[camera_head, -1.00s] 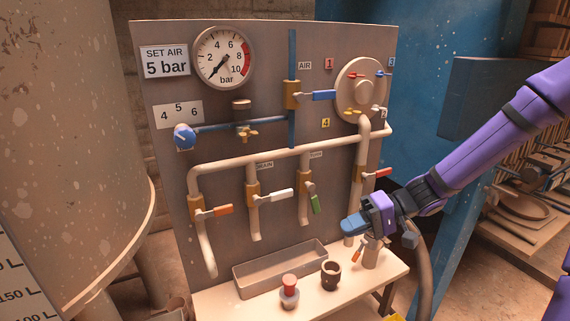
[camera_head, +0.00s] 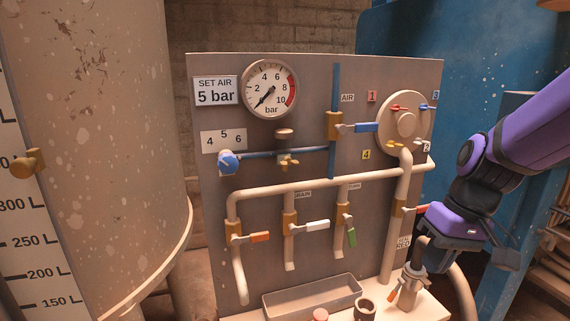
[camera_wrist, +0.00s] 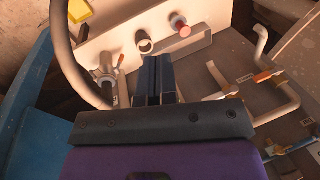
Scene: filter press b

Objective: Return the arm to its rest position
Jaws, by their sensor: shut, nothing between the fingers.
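My purple arm reaches in from the right in the head view. My gripper (camera_head: 432,258) hangs at the lower right of the panel, over the shelf end, with its blue fingers pointing down. In the wrist view my gripper (camera_wrist: 160,82) shows its two dark fingers side by side, shut with nothing between them. The shelf lies beyond the fingertips, and they appear apart from the things on it.
The grey panel (camera_head: 295,250) carries the gauge (camera_head: 270,89), pipes and coloured valve handles. On the shelf (camera_wrist: 97,52) are a tray (camera_head: 312,297), a dark cup (camera_head: 365,309), a red-topped item (camera_wrist: 180,24) and a metal fitting (camera_wrist: 104,70). A large tank (camera_head: 100,130) stands left.

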